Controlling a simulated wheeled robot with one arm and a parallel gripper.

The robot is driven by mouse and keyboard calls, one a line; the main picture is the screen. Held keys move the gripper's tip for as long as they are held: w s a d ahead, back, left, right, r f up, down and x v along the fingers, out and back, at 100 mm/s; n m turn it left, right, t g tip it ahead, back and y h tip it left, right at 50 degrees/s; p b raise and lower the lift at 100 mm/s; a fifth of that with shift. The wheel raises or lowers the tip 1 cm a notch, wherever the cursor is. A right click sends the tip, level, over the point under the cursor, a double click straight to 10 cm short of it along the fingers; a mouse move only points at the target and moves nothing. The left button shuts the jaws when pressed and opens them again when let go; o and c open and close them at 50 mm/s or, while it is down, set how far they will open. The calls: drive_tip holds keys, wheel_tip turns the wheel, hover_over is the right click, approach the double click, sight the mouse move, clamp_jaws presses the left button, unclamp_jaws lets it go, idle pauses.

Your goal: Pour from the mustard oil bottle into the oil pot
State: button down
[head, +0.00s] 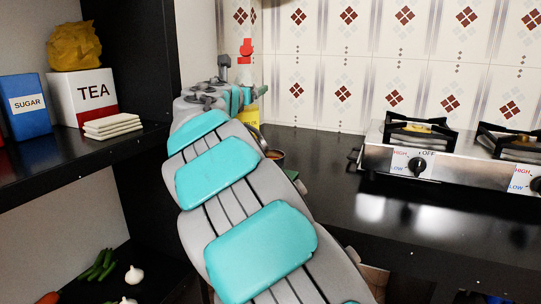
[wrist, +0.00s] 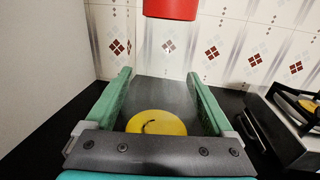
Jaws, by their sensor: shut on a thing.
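My gripper (wrist: 161,88) is shut on the mustard oil bottle. In the wrist view, its two green fingers stand on either side of the bottle's clear body (wrist: 165,95). A yellow disc, apparently the oil, shows low between them, and the red cap (wrist: 170,8) is at the top edge. In the head view, the red cap (head: 247,48) rises above my gripper, and a yellow part (head: 250,113) shows below it. The bottle looks roughly upright. A small round pot (head: 275,155), possibly the oil pot, is partly hidden behind my arm on the counter.
A gas stove (head: 375,158) stands to the right on the black counter. Clear counter (head: 325,155) lies between my arm and the stove. On the left shelf are a sugar box (head: 27,108), a tea box (head: 85,93) and a yellow bag (head: 75,46). A tiled wall (head: 345,65) closes the back.

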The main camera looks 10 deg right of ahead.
drive_tip(key=shift+r, duration=0.1)
idle(0.5)
drive_tip(key=shift+r, duration=1.9)
